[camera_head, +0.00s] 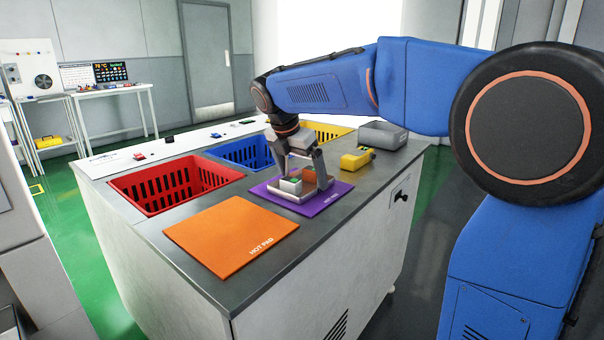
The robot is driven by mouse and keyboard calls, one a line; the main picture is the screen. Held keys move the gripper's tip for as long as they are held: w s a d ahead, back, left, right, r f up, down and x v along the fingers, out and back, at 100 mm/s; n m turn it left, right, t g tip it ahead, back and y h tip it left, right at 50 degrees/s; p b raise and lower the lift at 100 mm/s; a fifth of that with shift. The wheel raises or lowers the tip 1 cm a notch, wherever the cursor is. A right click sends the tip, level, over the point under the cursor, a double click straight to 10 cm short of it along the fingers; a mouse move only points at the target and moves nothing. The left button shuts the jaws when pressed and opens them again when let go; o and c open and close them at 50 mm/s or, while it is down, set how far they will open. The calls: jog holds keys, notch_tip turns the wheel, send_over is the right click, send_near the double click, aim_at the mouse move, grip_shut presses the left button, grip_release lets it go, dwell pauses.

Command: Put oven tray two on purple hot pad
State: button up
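A small metal tray (309,194) is on the purple hot pad (334,196), near the pad's middle. The tray holds a pale block with a greenish top (290,186). My gripper (303,172) points down over the tray, with its two fingers spread apart. One finger is over the tray's left part, the other by its right back part. The fingers partly hide the tray, and I cannot see clearly whether they touch it. No number is readable on the tray.
An orange hot pad (231,236) lies at the counter's front. Red (150,209), blue (231,163) and yellow (323,126) baskets are set along the back. A yellow device (357,159) and a grey bin (383,135) stand right of the purple pad.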

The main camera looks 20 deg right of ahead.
jog(key=v, duration=1.2)
jog(key=shift+r, duration=0.2)
jog(key=shift+d, duration=0.1)
